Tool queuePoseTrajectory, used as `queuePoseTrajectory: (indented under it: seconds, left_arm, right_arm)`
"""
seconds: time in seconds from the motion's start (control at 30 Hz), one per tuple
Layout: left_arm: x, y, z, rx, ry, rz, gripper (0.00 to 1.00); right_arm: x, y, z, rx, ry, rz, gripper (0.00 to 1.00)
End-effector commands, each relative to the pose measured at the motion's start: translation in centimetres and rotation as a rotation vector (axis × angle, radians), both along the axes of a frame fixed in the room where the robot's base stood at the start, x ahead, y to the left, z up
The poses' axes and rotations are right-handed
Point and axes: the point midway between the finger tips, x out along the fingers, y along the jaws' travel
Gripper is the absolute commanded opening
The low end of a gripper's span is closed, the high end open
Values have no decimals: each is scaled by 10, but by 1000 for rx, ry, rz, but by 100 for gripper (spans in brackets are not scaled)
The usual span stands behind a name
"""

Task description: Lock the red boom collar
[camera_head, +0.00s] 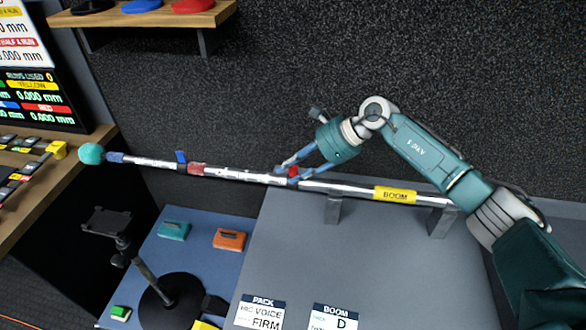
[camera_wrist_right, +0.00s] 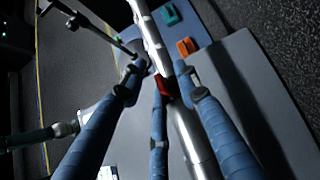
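The boom (camera_head: 240,174) is a long silver pole running left to right, with a teal ball at its left end and a yellow BOOM label. The red collar (camera_head: 293,172) on it is mostly hidden by my right gripper (camera_head: 284,164) in the head view. In the right wrist view, a red piece of the collar (camera_wrist_right: 162,88) shows at the tip of the middle finger. My right gripper's outer fingers (camera_wrist_right: 158,82) are spread on both sides of the pole. I cannot tell whether the middle finger touches the red piece.
The boom rests on brackets (camera_head: 333,207) over a grey panel (camera_head: 360,262). A blue lever (camera_head: 181,156) and a pinkish-red band (camera_head: 196,168) sit further left. A black stand (camera_head: 150,275), a teal box (camera_head: 173,230) and an orange box (camera_head: 229,239) stand below.

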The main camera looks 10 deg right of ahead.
Motion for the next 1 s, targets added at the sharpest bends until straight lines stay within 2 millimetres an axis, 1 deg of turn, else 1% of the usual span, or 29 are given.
queuePoseTrajectory:
  seconds: [0.13, 0.27, 0.37, 0.6, 0.7, 0.83, 1.0]
  left_arm:
    - [0, 1, 0, 1, -1, 1, 59]
    - [0, 1, 0, 1, 0, 1, 59]
    - [0, 1, 0, 1, 0, 1, 59]
    - [-1, 0, 0, 0, 1, 0, 59]
    - [-1, 0, 0, 0, 1, 0, 59]
    - [-1, 0, 0, 0, 1, 0, 59]
    - [-1, 0, 0, 0, 1, 0, 59]
  right_arm:
    - [-1, -1, 0, -1, 1, 1, 31]
    - [-3, -9, 8, -2, 0, -1, 31]
    - [-7, -21, 20, -4, -3, -1, 31]
    - [-21, -55, 57, -3, -2, -3, 31]
    - [-26, -66, 69, -2, -2, -1, 31]
    - [-30, -75, 80, -1, 0, 0, 31]
    - [-32, -79, 84, -1, 0, 0, 31]
